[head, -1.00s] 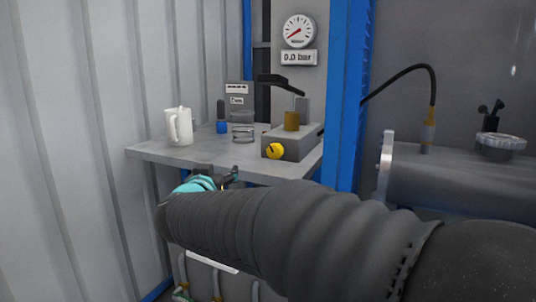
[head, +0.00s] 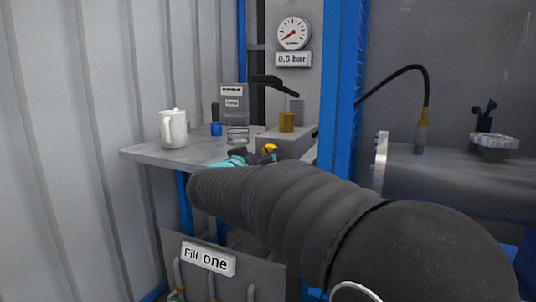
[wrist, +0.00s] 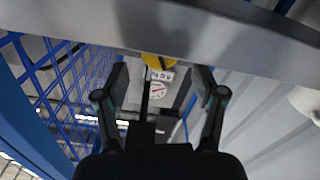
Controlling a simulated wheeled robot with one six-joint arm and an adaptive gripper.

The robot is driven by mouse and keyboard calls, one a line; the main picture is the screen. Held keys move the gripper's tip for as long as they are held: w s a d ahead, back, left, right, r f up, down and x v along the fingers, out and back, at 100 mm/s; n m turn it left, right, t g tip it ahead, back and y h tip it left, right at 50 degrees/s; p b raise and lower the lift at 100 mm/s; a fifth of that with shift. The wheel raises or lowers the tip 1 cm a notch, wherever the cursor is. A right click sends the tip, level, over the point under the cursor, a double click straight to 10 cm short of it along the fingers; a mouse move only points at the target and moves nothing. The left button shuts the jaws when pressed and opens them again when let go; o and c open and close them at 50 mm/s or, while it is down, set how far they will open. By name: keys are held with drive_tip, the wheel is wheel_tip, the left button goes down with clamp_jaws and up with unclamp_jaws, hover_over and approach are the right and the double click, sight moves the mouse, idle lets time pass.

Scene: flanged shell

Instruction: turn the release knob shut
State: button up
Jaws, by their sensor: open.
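The yellow release knob (head: 271,148) is on the front of the grey pump block (head: 291,146) on the bench. In the head view my gripper's tip covers its lower part. My gripper (head: 252,157) is at the bench's front edge, just before the knob. In the wrist view the knob (wrist: 157,61) shows between and beyond the two fingers of my gripper (wrist: 160,77), with clear space on both sides. The fingers are open and do not visibly touch it. The knob's pointer is hidden.
A blue post (head: 343,100) rises right of the pump. The gauge (head: 292,33) hangs above a sign reading 0.0 bar.

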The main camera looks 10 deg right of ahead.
sight(267, 151)
drive_tip(key=shift+x, duration=2.35)
drive_tip(key=c, duration=1.1)
